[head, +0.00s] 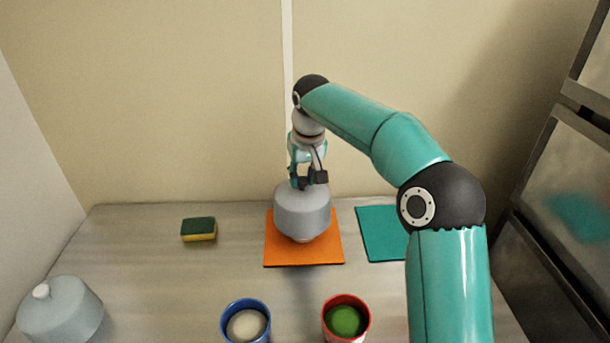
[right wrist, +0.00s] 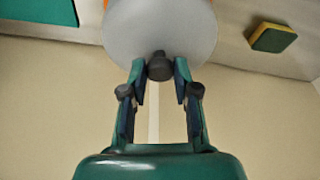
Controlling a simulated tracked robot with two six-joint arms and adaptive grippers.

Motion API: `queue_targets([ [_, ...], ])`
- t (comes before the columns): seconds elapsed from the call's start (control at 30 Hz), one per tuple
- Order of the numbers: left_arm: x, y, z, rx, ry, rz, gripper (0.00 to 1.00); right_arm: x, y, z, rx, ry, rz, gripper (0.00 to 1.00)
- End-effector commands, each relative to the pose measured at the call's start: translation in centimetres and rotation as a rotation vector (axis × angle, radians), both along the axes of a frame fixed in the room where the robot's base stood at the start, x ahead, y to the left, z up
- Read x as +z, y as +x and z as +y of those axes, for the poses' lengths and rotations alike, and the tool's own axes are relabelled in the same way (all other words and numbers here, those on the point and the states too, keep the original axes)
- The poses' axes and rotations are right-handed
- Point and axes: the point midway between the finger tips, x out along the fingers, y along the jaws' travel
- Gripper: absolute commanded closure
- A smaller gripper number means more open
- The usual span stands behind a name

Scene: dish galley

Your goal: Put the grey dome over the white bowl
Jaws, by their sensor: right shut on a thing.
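The grey dome (head: 302,212) is upright above the orange mat (head: 331,252) in the head view. My right gripper (head: 308,181) is above it, shut on its dark knob. In the right wrist view the fingertips (right wrist: 160,72) close on the knob from both sides, and the dome (right wrist: 160,28) fills the top middle. A small pale edge, seemingly the white bowl (head: 303,240), shows just under the dome's lower rim. The dome hides the rest of it. My left gripper is not in view.
A pale blue-grey dome with a white knob (head: 62,312) stands at front left. A blue cup (head: 245,304) and a red cup (head: 346,300) stand at the front. A sponge (head: 199,229) lies left of the orange mat, a teal mat (head: 381,233) right.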

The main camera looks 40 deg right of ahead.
Motion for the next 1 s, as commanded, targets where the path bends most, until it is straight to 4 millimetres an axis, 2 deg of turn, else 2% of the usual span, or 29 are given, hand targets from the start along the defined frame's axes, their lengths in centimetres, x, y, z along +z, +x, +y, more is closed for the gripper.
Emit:
queue_targets([
  [0.5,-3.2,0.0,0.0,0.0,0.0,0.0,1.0,-4.2,0.0,-0.1,-0.001,-0.001,-0.001,1.0],
  [1.0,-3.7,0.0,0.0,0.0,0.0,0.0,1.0,-5.0,0.0,-0.1,-0.002,-0.001,-0.002,1.0],
])
